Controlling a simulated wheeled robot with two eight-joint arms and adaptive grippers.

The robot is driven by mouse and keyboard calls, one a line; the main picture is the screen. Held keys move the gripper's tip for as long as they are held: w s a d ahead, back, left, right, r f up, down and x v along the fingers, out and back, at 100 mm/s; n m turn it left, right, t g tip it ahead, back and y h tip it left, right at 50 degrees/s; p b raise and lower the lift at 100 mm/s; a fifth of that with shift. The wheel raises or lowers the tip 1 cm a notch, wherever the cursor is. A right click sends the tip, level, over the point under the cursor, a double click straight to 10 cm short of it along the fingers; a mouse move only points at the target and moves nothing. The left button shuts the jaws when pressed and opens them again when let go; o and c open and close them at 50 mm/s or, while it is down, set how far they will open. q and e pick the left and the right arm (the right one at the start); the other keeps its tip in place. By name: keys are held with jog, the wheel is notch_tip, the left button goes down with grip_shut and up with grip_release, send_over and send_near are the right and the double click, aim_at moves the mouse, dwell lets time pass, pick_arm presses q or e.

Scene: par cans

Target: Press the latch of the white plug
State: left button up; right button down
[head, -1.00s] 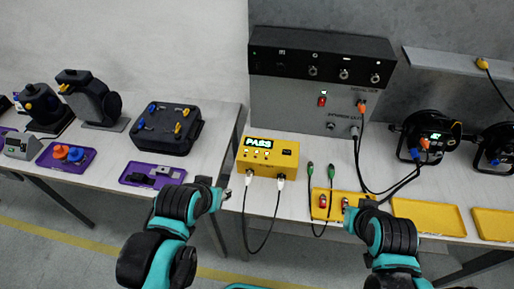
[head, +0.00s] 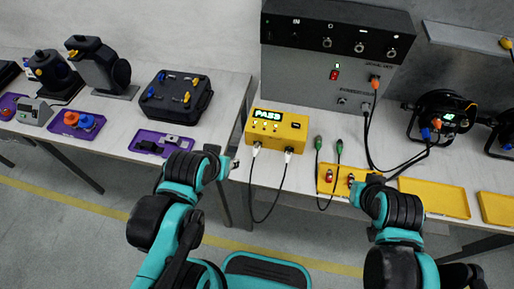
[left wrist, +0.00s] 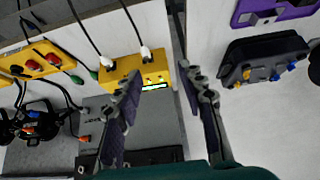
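The yellow tester box (head: 292,133) sits on the table with its display reading PASS. Two white plugs, a left one (head: 257,146) and a right one (head: 288,152), sit in its front face, each with a black cable hanging down. In the left wrist view the plugs (left wrist: 107,62) (left wrist: 146,53) show upside down at the box. My left gripper (head: 232,163) is just left of the box at the table's front edge. In the left wrist view its fingers (left wrist: 160,74) are spread apart and empty. My right gripper (head: 362,184) is by the yellow tray; its fingers are too small to read.
The yellow tray (head: 333,190) holds red connectors; two green-ended cables (head: 338,146) lie beside it. A grey panel (head: 330,76) stands behind the box. Left are a purple tray (head: 145,147) and a black case (head: 164,103). A gap separates the two tables left of the box.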

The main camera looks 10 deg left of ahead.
dwell(0.3)
pick_arm(q)
grip_shut()
dwell(1.1)
